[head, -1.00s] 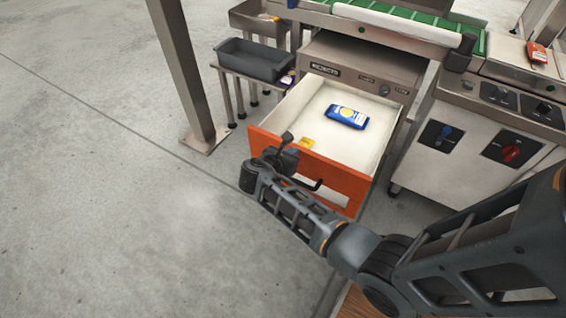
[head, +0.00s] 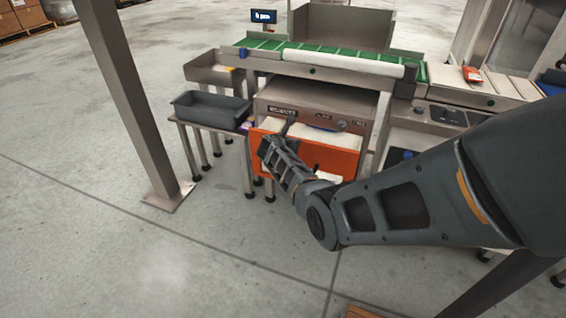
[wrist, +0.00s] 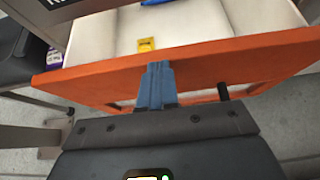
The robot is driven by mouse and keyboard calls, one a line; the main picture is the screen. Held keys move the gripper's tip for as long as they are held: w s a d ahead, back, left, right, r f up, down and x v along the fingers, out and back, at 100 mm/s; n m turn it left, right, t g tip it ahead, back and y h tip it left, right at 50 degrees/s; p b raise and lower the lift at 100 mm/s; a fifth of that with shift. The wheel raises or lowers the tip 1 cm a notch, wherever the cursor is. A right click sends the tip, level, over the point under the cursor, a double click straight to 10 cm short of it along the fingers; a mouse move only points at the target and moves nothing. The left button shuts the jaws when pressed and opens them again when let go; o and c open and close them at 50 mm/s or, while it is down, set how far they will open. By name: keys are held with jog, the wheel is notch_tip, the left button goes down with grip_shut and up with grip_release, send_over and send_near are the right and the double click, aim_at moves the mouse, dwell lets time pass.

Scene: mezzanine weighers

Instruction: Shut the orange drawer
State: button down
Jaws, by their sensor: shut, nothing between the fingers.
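The orange drawer front (head: 335,161) shows under the steel machine body in the head view, with a narrow strip of the white interior open behind it. In the wrist view the orange front (wrist: 225,65) crosses the picture, with a yellow item (wrist: 146,44) and part of a blue item (wrist: 158,2) inside. My gripper (wrist: 157,68) is shut and empty, its fingertips at the top edge of the orange front. Whether they touch it I cannot tell. A dark handle (wrist: 223,91) is right of the fingers. In the head view my arm hides part of the front.
A dark grey bin (head: 211,106) stands on a small table left of the drawer. A steel post (head: 130,100) rises farther left. A green conveyor (head: 270,44) runs above the drawer. Open concrete floor lies in front and to the left.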

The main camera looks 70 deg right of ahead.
jog(key=d+b, duration=0.4)
jog(key=d, duration=0.5)
jog(key=shift+w, duration=0.15)
jog(key=shift+d+r, duration=0.1)
jog(key=shift+r, duration=0.2)
jog(key=a+p, duration=0.2)
jog(key=a, duration=0.1)
jog(key=shift+a, duration=0.3)
jog(key=f+p+v, duration=0.1)
jog(key=p+v, duration=0.4)
jog(key=v, duration=0.5)
jog(key=shift+a, duration=0.6)
jog(key=shift+a+p, duration=0.1)
jog(key=shift+p, duration=0.2)
